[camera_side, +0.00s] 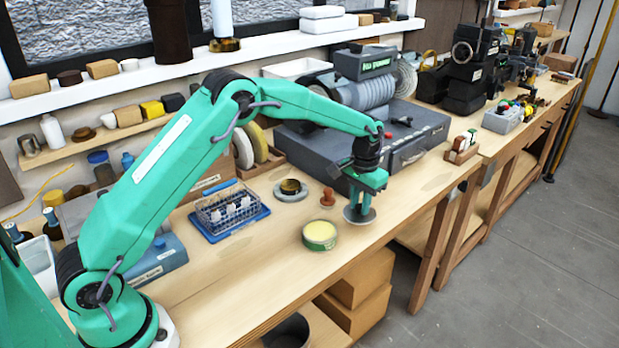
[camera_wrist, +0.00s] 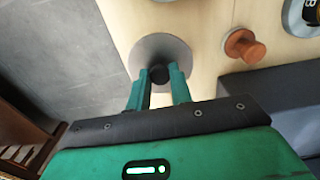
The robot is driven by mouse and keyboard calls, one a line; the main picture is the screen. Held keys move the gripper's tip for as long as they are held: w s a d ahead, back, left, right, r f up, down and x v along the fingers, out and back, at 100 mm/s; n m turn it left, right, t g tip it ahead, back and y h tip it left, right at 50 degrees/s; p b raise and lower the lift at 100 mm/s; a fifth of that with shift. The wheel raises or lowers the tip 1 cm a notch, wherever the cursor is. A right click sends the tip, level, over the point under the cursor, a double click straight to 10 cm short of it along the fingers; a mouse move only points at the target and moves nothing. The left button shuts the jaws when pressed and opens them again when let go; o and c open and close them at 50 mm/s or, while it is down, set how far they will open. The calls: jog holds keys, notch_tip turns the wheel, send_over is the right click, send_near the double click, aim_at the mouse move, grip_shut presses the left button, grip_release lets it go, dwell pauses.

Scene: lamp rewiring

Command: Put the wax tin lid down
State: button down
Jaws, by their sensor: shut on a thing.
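My gripper (camera_side: 361,203) is shut on the dark knob of the wax tin lid (camera_side: 359,215), a flat grey disc. The lid is at or just above the bench top near its front edge; I cannot tell whether it touches the wood. In the wrist view the lid (camera_wrist: 158,50) shows between and beyond the fingertips (camera_wrist: 158,78), its rim close to the bench edge. The open wax tin (camera_side: 320,235), green with pale yellow wax, stands on the bench to the left of the lid.
A brown knobbed piece (camera_side: 328,196) stands just behind the lid, also in the wrist view (camera_wrist: 243,46). A grey machine (camera_side: 410,140) is behind the gripper. A wire basket (camera_side: 230,208) on a blue tray stands left. Bare bench lies left of the tin.

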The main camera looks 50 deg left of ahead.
aim_at(360, 206)
jog(key=shift+f, duration=1.85)
jog(key=shift+f, duration=0.1)
jog(key=c, duration=1.3)
grip_release()
jog(key=shift+o, duration=0.2)
notch_tip(360, 206, up, 12)
jog(key=shift+f, duration=0.25)
jog(key=shift+r, duration=0.4)
